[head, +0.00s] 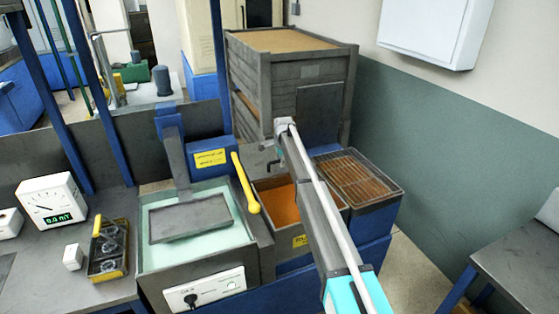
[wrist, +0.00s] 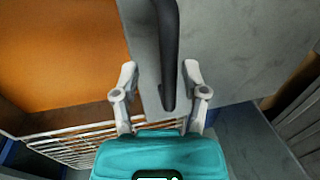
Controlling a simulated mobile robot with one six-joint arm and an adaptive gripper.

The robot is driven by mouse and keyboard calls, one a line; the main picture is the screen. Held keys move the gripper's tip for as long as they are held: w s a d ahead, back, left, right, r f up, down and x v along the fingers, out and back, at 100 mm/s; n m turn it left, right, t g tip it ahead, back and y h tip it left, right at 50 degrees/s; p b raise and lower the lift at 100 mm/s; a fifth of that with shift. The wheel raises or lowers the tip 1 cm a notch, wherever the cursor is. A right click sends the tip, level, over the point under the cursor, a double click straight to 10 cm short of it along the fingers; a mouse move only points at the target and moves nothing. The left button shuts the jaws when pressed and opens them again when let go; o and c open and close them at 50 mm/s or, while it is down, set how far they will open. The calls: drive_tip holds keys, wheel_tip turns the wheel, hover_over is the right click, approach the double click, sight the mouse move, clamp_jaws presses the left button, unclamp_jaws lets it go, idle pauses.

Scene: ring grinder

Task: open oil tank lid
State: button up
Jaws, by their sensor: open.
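The oil tank (head: 318,232) stands in the middle of the head view, with orange oil (head: 280,207) showing inside it left of my arm. In the wrist view a grey plate, which looks like the lid (wrist: 235,45), covers the upper right, with orange (wrist: 60,50) beside it on the left. A dark bar handle (wrist: 168,65) runs down the plate and ends between my fingers. My gripper (wrist: 160,72) is open, one finger on each side of the handle; I cannot tell if they touch it. In the head view my gripper (head: 285,124) is above the tank's back part, and my arm hides much there.
A big grey crate (head: 260,85) stands behind the tank. A slatted tray (head: 355,175) is at its right. A yellow lever (head: 244,183) and a pale green basin (head: 240,236) are at its left. A white grille (wrist: 75,142) lies below left in the wrist view.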

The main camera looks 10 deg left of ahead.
drive_tip(key=s+d, duration=0.8)
drive_tip(key=s, duration=0.4)
drive_tip(key=s+d, duration=0.8)
drive_tip(key=s, duration=0.4)
drive_tip(key=shift+d+r+p, duration=0.1)
drive_tip(key=shift+r+p, duration=2.35)
drive_tip(key=shift+r, duration=0.05)
drive_tip(key=s+d+n+g+h, duration=0.1)
drive_tip(key=s+d+n, duration=1)
drive_tip(key=s+d, duration=1.1)
drive_tip(key=shift+s+d+f+g, duration=0.2)
drive_tip(key=shift+s+d+g, duration=0.2)
drive_tip(key=shift+s, duration=0.85)
